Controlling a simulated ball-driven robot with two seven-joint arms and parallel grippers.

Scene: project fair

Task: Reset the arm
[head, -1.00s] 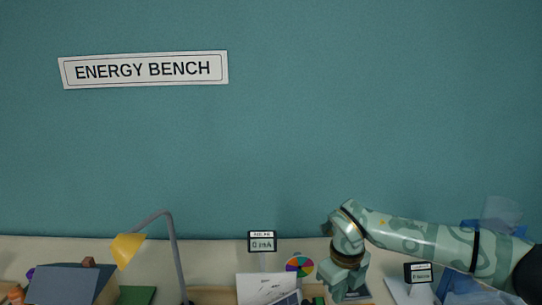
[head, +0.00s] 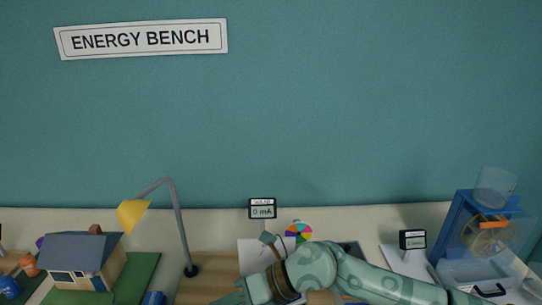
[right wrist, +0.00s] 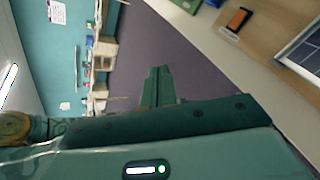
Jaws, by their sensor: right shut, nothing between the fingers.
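My right arm (head: 375,282), pale green with darker swirls, comes in from the lower right of the head view and reaches across the front of the bench. Its wrist is near the bottom middle, and the fingertips cannot be made out clearly there. In the right wrist view my right gripper (right wrist: 160,84) shows its green fingers together, with nothing between them. Beyond them is grey-purple floor, and the bench edge lies to the right. My left arm and gripper are in no view.
The desk lamp (head: 178,230), model house (head: 82,262), mA meter (head: 262,210), colour wheel (head: 298,232) and blue water-wheel stand (head: 455,235) occupy the bench. In the right wrist view an orange-and-black item (right wrist: 237,19) and solar panel (right wrist: 303,48) lie on the bench. Open floor (right wrist: 200,65) lies beside it.

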